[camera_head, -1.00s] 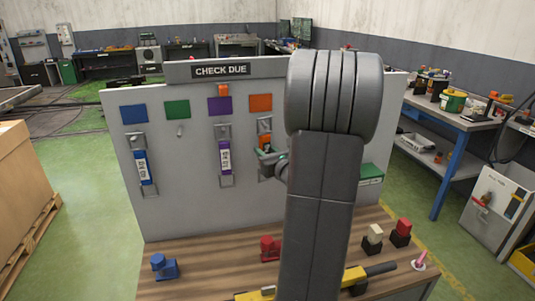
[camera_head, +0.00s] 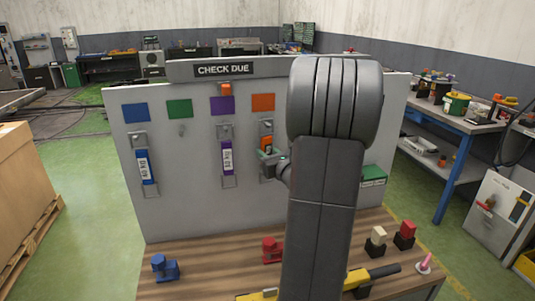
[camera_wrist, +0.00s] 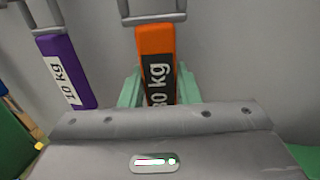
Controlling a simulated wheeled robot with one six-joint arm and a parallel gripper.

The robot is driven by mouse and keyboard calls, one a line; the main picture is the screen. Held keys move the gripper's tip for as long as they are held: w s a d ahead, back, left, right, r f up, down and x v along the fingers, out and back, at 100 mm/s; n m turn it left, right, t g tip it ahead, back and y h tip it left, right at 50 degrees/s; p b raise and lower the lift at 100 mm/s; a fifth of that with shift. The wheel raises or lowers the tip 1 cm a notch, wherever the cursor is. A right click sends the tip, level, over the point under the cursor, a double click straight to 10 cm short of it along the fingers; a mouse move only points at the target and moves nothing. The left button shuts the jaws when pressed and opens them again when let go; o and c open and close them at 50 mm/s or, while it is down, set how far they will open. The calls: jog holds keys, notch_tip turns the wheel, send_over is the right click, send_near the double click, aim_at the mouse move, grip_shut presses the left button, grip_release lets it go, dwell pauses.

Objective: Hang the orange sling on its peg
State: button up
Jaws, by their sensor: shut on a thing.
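The orange sling (camera_head: 266,143) hangs upright in front of the grey board, below the orange square (camera_head: 263,102). In the wrist view the orange sling (camera_wrist: 156,50) shows a dark "30 kg" label and a grey metal loop (camera_wrist: 152,17) at its top. My gripper (camera_head: 268,156) is shut on the sling low on its body; its green fingers (camera_wrist: 158,92) stand on either side of it. The peg under the orange square is hard to make out behind the loop, so I cannot tell whether the loop is around it.
The purple sling (camera_head: 227,157) hangs just left, and the blue sling (camera_head: 146,167) farther left. Blue (camera_head: 165,267) and red (camera_head: 272,250) blocks stand on the wooden bench (camera_head: 215,270). My arm hides the board's right part.

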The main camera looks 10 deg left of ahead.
jog(key=o, duration=1)
jog(key=shift+o, duration=0.2)
jog(key=b+v, duration=0.2)
jog(key=v, duration=1.1)
jog(key=shift+s+d, duration=0.2)
jog(key=shift+s, duration=0.15)
jog(key=shift+w, duration=0.1)
